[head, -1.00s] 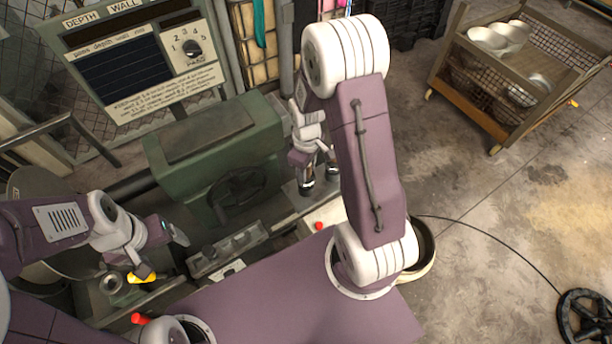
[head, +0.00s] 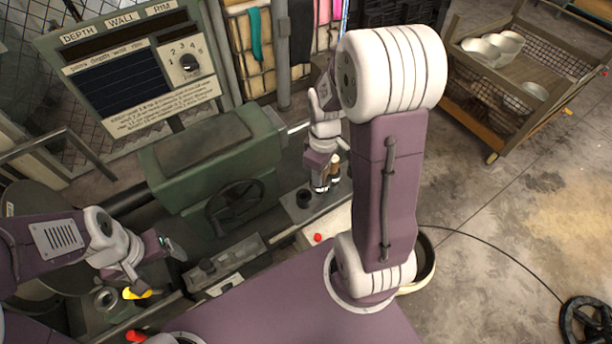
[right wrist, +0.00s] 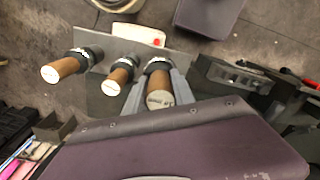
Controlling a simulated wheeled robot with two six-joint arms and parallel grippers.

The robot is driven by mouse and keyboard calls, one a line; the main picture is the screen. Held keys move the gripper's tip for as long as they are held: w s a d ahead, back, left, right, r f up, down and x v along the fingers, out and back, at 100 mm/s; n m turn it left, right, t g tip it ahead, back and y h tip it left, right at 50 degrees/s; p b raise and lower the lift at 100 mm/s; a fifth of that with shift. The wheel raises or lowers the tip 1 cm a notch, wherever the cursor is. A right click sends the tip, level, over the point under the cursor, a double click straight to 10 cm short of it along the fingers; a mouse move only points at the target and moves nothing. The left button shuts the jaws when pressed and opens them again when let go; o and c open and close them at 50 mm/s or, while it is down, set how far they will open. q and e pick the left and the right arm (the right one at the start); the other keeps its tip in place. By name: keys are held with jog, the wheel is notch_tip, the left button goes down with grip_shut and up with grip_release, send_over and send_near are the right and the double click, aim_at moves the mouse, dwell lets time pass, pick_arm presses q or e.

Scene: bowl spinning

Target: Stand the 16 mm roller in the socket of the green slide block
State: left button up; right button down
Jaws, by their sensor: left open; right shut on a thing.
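My right gripper (right wrist: 159,92) is shut on a roller (right wrist: 159,98) with a brown wooden body and a dark collar; the print on its end is too small to read surely. I cannot tell whether it still touches the rack. My right gripper (head: 321,188) is over the grey rack plate in the head view. My left gripper (head: 158,266) is open, low at the left, near a yellow piece (head: 137,293). A metal ring-shaped socket (head: 105,298) sits on a grey-green block beside it; I cannot tell surely whether this is the green slide block.
Two similar rollers (right wrist: 62,69) (right wrist: 118,78) stand left of the held one in the wrist view. A green machine housing (head: 205,150) with a handwheel stands between my arms. A cart with white bowls (head: 492,45) is at upper right.

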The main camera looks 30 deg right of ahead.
jog(key=s+d+r+p, duration=0.4)
jog(key=s+r, duration=0.1)
jog(key=r, duration=0.3)
jog(key=shift+d+r+p, duration=0.2)
jog(key=shift+r+p, duration=0.1)
jog(key=shift+p, duration=0.05)
dwell(0.3)
dwell(0.6)
